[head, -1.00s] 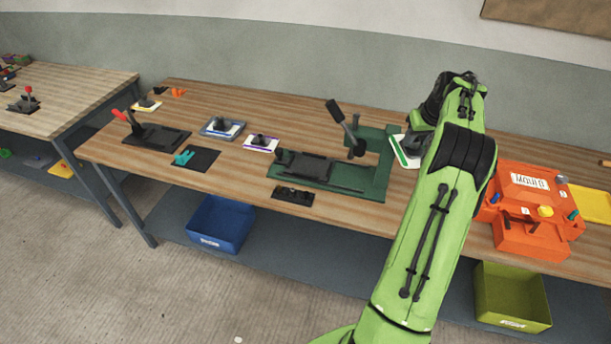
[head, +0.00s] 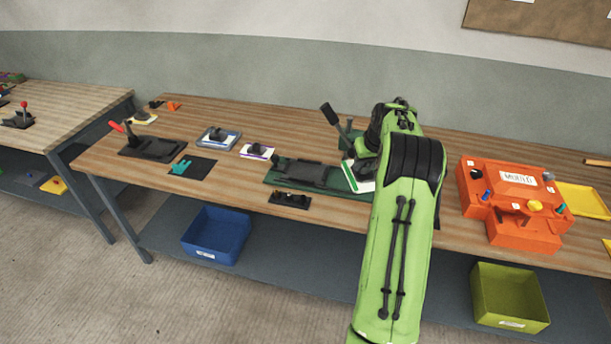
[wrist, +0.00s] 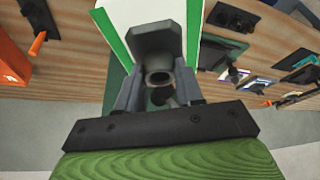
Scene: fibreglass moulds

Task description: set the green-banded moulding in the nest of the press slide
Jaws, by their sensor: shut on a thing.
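The green-banded moulding (head: 357,177) is a white plate with a green stripe, and it is held in front of the green press. My gripper (wrist: 155,92) is shut on the moulding's grey raised grip, and the white and green plate (wrist: 117,38) spreads beyond the fingers in the wrist view. In the head view my arm hides the gripper fingers and part of the moulding. The press (head: 345,142) has a dark lever. Its slide (head: 305,174), with a dark nest, lies to the left of the moulding and looks empty. I cannot tell the moulding's height above the press.
Mouldings with blue (head: 219,138) and purple (head: 257,151) bands lie left of the press. A black plate (head: 290,199) sits at the bench's front edge. An orange machine (head: 513,197) stands on the right. A red-handled clamp (head: 150,146) is at the left.

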